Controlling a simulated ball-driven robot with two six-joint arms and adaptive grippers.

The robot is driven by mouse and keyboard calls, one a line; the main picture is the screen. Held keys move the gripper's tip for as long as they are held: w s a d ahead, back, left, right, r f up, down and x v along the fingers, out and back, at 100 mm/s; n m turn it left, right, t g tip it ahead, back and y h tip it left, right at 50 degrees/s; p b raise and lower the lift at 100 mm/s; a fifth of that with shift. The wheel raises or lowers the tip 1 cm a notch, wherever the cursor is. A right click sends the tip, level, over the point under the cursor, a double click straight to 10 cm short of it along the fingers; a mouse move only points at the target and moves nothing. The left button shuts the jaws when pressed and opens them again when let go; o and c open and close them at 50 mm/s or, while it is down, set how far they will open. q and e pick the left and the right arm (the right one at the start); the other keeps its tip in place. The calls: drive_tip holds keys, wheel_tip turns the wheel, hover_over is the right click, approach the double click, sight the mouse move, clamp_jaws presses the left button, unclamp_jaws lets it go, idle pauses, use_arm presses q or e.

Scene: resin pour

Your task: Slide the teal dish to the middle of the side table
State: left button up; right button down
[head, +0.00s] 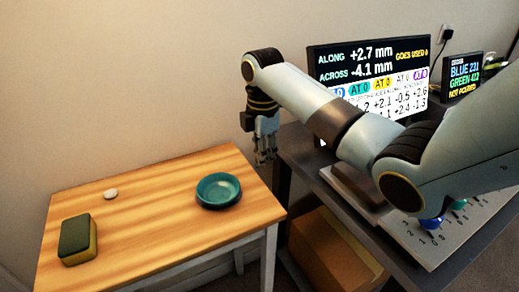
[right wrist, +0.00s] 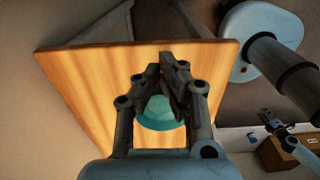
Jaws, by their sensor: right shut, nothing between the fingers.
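The teal dish (head: 218,190) sits on the right part of the wooden side table (head: 150,233) in the head view, near its right edge. My right gripper (head: 265,160) is shut and empty, pointing down, above and to the right of the dish near the table's back right corner. In the right wrist view the dish (right wrist: 158,115) shows below and between the fingers of my right gripper (right wrist: 168,60), partly hidden by them. The gripper looks clear of the dish.
A green and yellow sponge (head: 78,240) lies at the table's left, and a small white stone-like thing (head: 110,194) lies near the back. The table's middle is bare. A dark bench (head: 300,150) with a display (head: 370,75) stands at right, a cardboard box (head: 330,250) below.

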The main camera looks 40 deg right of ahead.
sight(261, 182)
wheel_tip(261, 182, down, 6)
drive_tip(key=shift+a+r+b, duration=0.15)
drive_tip(key=shift+r+b, duration=0.05)
drive_tip(key=shift+b, duration=0.15)
use_arm(q)
drive_tip(key=shift+s+d+f, duration=0.1)
drive_tip(key=shift+d+f, duration=0.05)
drive_tip(key=shift+f, duration=0.1)
use_arm(e)
drive_tip(key=shift+w+a+r, duration=0.1)
drive_tip(key=shift+w+a, duration=0.15)
drive_tip(key=shift+a, duration=0.65)
drive_tip(key=shift+w+a+r, duration=0.1)
drive_tip(key=shift+w+a, duration=0.1)
drive_tip(key=shift+a, duration=0.7)
